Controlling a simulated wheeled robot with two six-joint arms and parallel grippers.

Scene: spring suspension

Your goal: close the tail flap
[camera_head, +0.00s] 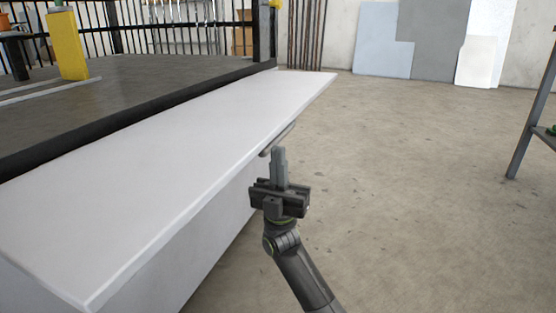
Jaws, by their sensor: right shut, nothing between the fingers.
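The tail flap is not clear by name; the likeliest part is the long pale grey panel (165,140), which lies about level and runs from the lower left to the upper middle. Its near side shows a lower pale face (190,250) under the top edge. My right gripper (279,155) is shut and empty, pointing up beside the panel's right edge. Whether its fingertips touch the edge cannot be told. A thin curved grey piece (277,139) sticks out under the edge just behind the fingers. My left gripper is not in view.
A dark platform (150,80) with a black edge lies beyond the panel, with a yellow post (67,45) and black railings. Bare concrete floor (420,200) is free to the right. A metal stand (532,110) is at the far right. Flat sheets (433,40) lean on the back wall.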

